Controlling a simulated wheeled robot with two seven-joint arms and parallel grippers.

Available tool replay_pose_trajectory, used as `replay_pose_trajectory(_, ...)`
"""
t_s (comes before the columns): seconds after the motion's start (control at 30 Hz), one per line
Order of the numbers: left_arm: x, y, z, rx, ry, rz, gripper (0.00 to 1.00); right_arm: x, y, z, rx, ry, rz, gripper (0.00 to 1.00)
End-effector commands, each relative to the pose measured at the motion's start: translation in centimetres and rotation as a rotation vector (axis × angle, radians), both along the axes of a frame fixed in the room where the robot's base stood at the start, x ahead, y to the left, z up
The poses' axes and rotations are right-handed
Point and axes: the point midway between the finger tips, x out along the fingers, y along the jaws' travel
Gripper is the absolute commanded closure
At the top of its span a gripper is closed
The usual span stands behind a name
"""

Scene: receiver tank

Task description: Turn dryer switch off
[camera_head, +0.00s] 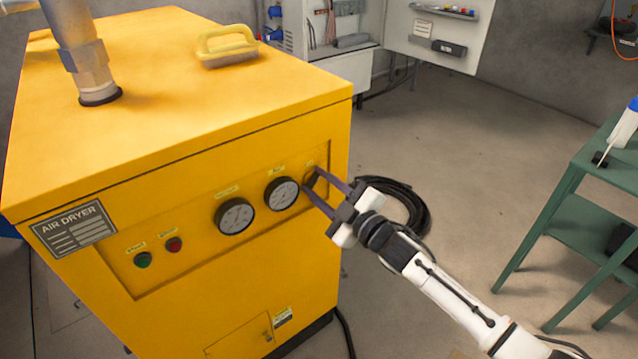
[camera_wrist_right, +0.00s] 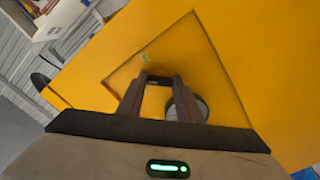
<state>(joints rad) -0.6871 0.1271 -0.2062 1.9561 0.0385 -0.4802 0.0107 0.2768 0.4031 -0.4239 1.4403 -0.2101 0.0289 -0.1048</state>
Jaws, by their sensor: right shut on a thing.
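The yellow air dryer (camera_head: 180,155) stands at the left of the head view. The dryer switch (camera_head: 311,177) is a small dark knob at the right end of its recessed front panel. My right gripper (camera_head: 309,184) reaches in from the right, with its two fingers around the switch and shut on it. In the right wrist view my right gripper (camera_wrist_right: 158,82) has its fingertips at the panel, with the dark switch (camera_wrist_right: 158,79) between them. The fingers partly hide the switch, so I cannot tell its setting. My left gripper is not in view.
Two round gauges (camera_head: 282,194) sit left of the switch, then red and green buttons (camera_head: 174,245). A yellow-handled brush (camera_head: 228,46) lies on the dryer top. A black coiled hose (camera_head: 405,205) lies on the floor behind my right arm. A green table (camera_head: 585,190) stands at right.

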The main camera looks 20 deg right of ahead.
Motion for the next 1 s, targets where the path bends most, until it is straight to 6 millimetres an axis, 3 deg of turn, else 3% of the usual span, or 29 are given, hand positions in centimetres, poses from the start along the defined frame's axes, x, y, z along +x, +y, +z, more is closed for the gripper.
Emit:
replay_pose_trajectory(0.6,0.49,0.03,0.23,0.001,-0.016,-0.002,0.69,-0.05,-0.03,-0.23,-0.526,-0.189,0.001,0.9)
replay_pose_trajectory(1.0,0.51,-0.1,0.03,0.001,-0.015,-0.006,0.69,-0.06,0.02,-0.19,-0.715,-0.257,0.002,0.9)
